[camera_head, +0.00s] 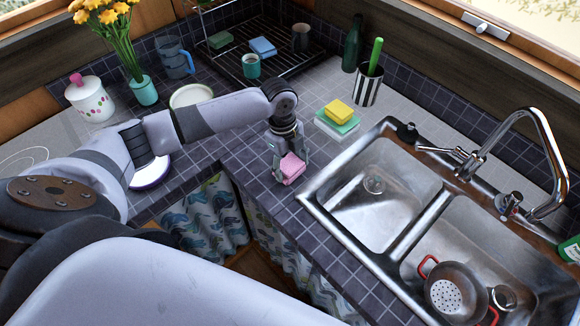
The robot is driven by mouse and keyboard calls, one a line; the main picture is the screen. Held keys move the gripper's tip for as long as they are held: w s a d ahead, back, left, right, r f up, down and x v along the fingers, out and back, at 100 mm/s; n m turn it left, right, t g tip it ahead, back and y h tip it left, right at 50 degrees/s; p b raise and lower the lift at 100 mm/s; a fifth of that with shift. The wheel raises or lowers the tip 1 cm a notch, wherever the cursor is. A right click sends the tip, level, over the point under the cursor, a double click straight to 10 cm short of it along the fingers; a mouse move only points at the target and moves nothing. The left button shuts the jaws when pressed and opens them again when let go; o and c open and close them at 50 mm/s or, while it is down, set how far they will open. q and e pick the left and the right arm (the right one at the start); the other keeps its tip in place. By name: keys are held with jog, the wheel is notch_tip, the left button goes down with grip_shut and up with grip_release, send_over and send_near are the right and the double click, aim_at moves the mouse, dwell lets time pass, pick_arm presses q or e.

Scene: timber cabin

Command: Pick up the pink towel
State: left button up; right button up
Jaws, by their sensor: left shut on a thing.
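The pink towel (291,168) is a small folded pink piece at the left side of the sink, over the dark tiled counter. My left gripper (289,165) points down at it and is shut on it, with the fingers on either side. I cannot tell whether the towel touches the counter or is slightly raised. My right gripper is not in view.
A metal double sink (345,196) with a colander (452,284) lies to the right. A yellow sponge (339,112) and a striped cup (368,86) stand behind. A dish rack (230,67), a mug (251,66) and a flower vase (143,91) are at the back left.

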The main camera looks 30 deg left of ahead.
aim_at(290, 165)
pick_arm(q)
jog(key=shift+c, duration=0.9)
jog(key=shift+r, duration=0.15)
jog(key=shift+r, duration=0.6)
notch_tip(290, 165, up, 19)
jog(key=b, duration=0.3)
jog(key=shift+f, duration=0.2)
jog(key=o, duration=0.7)
jog(key=shift+c, duration=0.2)
jog(key=c, duration=0.5)
